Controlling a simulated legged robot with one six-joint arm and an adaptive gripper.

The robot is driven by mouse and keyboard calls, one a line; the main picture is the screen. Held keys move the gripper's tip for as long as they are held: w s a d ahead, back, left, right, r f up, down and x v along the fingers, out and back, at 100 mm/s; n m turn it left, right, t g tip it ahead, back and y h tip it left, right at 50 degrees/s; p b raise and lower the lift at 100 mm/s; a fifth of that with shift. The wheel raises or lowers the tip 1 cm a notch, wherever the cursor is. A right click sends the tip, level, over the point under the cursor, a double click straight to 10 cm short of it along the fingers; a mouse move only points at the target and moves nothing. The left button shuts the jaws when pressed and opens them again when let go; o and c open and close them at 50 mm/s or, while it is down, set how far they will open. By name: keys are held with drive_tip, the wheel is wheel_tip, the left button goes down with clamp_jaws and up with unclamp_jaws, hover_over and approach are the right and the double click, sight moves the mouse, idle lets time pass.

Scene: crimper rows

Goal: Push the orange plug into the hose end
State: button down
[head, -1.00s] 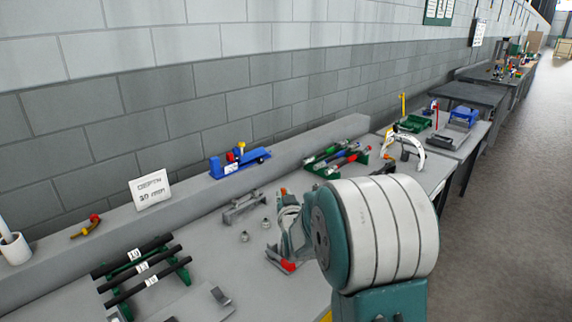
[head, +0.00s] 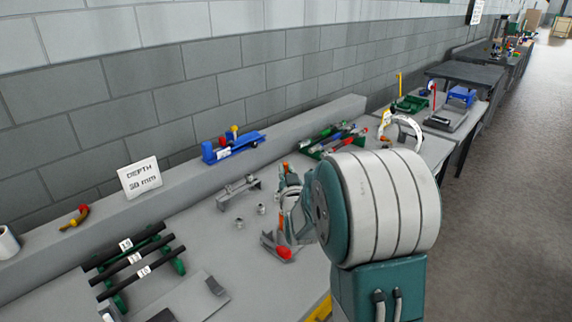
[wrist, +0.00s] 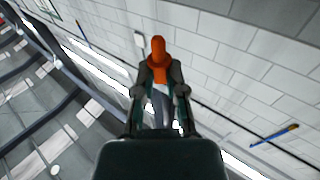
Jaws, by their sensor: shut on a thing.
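My gripper (wrist: 158,78) is shut on the orange plug (wrist: 157,52) in the wrist view. The plug's rounded end sticks out past the fingertips, and its lower part is between them. In the head view the plug (head: 285,168) shows as a small orange spot at the top of the gripper, left of my large arm joint, which hides part of the gripper. Several black hoses (head: 140,272) with white number labels lie side by side on a green stand (head: 177,265) at the lower left. The gripper is right of the hoses and apart from them.
A card reading "DEPTH" (head: 140,177) and a blue fixture (head: 233,147) stand on the back ledge. A grey bracket (head: 239,190) and small metal fittings lie mid-bench. A red-tipped grey piece (head: 284,253) is below the gripper. A green rack (head: 335,140) holds tools behind.

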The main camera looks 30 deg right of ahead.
drive_tip(key=f, duration=0.3)
drive_tip(key=shift+a, duration=0.2)
drive_tip(key=shift+a, duration=0.15)
idle(0.4)
drive_tip(key=shift+f, duration=1.45)
idle(1.2)
drive_tip(key=c, duration=0.6)
unclamp_jaws()
drive_tip(key=shift+s, duration=0.1)
drive_tip(key=v, duration=0.7)
drive_tip(key=shift+s+f, duration=0.1)
drive_tip(key=shift+s, duration=0.05)
